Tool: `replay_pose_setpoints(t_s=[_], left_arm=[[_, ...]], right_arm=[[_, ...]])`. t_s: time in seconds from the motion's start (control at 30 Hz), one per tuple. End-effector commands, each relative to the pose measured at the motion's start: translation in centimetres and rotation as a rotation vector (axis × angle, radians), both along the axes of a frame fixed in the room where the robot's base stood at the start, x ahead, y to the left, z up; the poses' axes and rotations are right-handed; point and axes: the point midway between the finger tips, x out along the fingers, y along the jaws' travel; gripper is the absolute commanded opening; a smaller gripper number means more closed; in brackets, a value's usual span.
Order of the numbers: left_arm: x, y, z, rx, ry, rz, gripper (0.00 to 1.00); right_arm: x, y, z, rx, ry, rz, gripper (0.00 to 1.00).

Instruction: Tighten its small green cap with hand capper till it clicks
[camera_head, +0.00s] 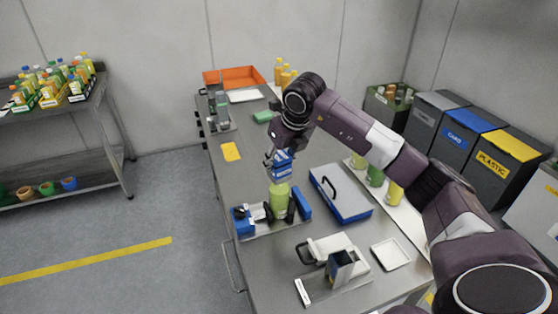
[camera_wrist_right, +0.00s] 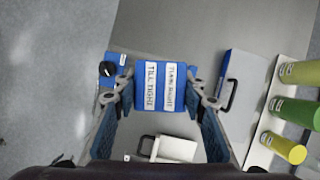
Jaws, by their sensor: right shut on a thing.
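My right gripper (camera_head: 279,158) is shut on the blue hand capper (camera_head: 283,168), with a finger on each side. In the right wrist view, the capper (camera_wrist_right: 160,88) fills the space between the fingers and shows white labels with dark lettering. A light green bottle (camera_head: 279,201) stands upright directly below the capper, in a holder with blue blocks (camera_head: 243,221). The capper is at or just over the bottle's top; I cannot tell whether they touch. The small green cap is hidden. My left gripper is out of view.
A white device (camera_head: 330,247) and a small white tray (camera_head: 391,254) are nearer. Several bottles stand along the right side (camera_head: 375,176). A yellow card (camera_head: 231,152) lies on open tabletop at left.

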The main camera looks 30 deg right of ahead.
Motion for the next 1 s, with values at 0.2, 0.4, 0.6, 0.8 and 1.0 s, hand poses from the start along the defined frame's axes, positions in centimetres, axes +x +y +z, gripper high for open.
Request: replay_pose_setpoints(t_s=[0.2, 0.4, 0.6, 0.8, 1.0], left_arm=[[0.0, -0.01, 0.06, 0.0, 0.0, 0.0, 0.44], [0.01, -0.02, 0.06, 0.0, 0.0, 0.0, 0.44], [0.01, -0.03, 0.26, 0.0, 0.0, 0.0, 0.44], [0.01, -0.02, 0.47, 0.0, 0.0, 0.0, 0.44], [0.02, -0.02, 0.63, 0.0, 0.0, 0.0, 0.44]], right_arm=[[0.03, -0.01, 0.07, 0.001, -0.001, -0.062, 0.05], [0.03, 0.0, 0.08, 0.001, -0.001, -0.062, 0.05], [0.09, 0.16, 0.17, 0.001, -0.002, -0.193, 0.05], [0.09, 0.15, 0.16, 0.001, -0.001, -0.422, 0.05], [0.09, 0.1, 0.14, 0.001, -0.001, -0.64, 0.05]])
